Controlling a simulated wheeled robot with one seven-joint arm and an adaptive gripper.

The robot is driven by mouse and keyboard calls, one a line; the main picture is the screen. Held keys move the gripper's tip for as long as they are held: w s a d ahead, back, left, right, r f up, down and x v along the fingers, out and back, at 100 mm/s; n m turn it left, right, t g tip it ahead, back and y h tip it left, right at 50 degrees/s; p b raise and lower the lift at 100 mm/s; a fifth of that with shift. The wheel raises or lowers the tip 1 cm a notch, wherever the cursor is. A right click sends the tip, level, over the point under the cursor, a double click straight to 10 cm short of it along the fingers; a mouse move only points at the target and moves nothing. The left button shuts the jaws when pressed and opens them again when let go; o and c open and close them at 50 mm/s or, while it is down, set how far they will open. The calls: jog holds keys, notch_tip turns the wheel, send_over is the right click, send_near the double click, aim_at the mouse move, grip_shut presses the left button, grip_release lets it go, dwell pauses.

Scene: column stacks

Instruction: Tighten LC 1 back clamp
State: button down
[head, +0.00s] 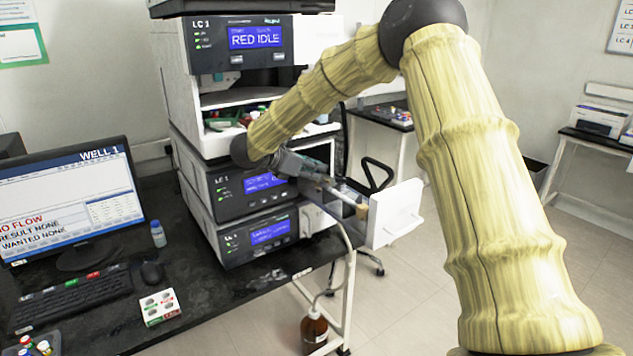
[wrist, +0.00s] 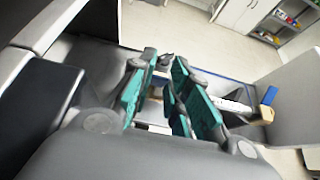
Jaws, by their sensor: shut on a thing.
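My gripper (head: 322,181) reaches into this compartment from the left. In the wrist view its green-padded fingers (wrist: 160,72) are closed in on a small dark part (wrist: 166,60), which I take for the back clamp; the fingers hide most of it. A pale column (wrist: 232,106) lies beside the right finger, with a tan block (wrist: 266,105) at its outer end. The block also shows in the head view (head: 361,210). How tight the clamp is cannot be seen.
The top display (head: 255,38) reads RED IDLE. A monitor (head: 75,200) at left reads NO FLOW. A small bottle (head: 158,234) and a pill-like tray (head: 160,307) stand on the bench. A tube runs down to a brown bottle (head: 314,330). Open floor lies at right.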

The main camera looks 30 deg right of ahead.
jog(key=shift+a+f+h+b, duration=0.5)
jog(key=shift+h+b, duration=0.5)
jog(key=shift+b, duration=1.35)
jog(key=shift+a+f+h+b, duration=0.5)
jog(key=shift+h+b, duration=0.5)
jog(key=shift+b, duration=1.35)
jog(key=h+b, duration=0.1)
jog(key=b, duration=0.2)
jog(key=shift+s+a+f, duration=0.1)
jog(key=shift+f, duration=0.1)
jog(key=shift+h+b, duration=0.5)
jog(key=shift+b, duration=0.1)
jog(key=c, duration=1.4)
grip_release()
jog(key=shift+r, duration=0.1)
jog(key=shift+o, duration=0.2)
jog(key=shift+a+r, duration=0.1)
jog(key=shift+a, duration=0.05)
jog(key=a, duration=1.1)
jog(key=shift+s+a, duration=0.35)
jog(key=shift+s, duration=0.1)
